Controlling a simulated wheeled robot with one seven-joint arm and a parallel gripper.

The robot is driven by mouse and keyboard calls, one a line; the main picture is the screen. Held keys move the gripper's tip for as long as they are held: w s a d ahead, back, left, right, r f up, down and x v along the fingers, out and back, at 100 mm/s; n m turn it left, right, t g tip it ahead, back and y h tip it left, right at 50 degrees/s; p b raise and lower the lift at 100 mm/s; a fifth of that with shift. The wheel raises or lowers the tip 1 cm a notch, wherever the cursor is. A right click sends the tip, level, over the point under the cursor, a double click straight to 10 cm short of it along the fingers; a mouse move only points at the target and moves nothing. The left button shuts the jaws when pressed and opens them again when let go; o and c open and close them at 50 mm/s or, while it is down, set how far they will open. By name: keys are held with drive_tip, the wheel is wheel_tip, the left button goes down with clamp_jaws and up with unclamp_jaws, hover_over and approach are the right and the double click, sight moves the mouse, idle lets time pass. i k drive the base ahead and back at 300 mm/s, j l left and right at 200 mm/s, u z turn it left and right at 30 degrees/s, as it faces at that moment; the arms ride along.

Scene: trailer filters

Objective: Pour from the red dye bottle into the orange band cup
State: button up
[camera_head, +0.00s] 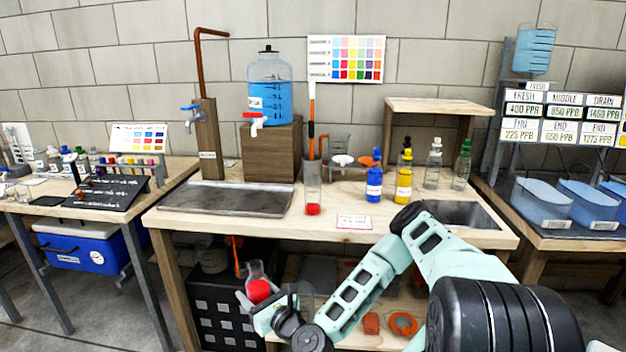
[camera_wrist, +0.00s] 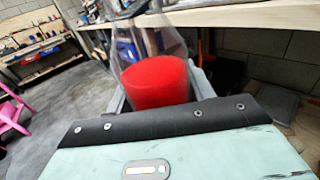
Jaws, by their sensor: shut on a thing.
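My gripper (camera_head: 268,302) is shut on a clear vessel with red liquid, which I take to be the red dye bottle (camera_head: 258,289). It is held low in front of the bench's front edge, leaning slightly left. The red liquid fills its lower part in the wrist view (camera_wrist: 158,85), and its top is cut off there. On the bench stands a tall clear cylinder (camera_head: 313,180) with a little red at its bottom and a dark and orange rod above it. I cannot make out an orange band on any cup.
Blue (camera_head: 374,180) and yellow (camera_head: 404,180) bottles stand right of the cylinder, with a clear and a green bottle beyond. A metal tray (camera_head: 228,198) lies left. A small label card (camera_head: 354,222) lies at the front. A blue-water jug (camera_head: 269,90) stands on a wooden block behind.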

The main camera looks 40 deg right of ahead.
sight(312, 183)
drive_tip(key=k+l+z, duration=0.1)
drive_tip(key=z, duration=0.3)
drive_tip(key=k+l+z, duration=0.15)
drive_tip(key=z, duration=0.25)
drive_tip(key=k+l, duration=0.05)
drive_tip(key=k, duration=0.05)
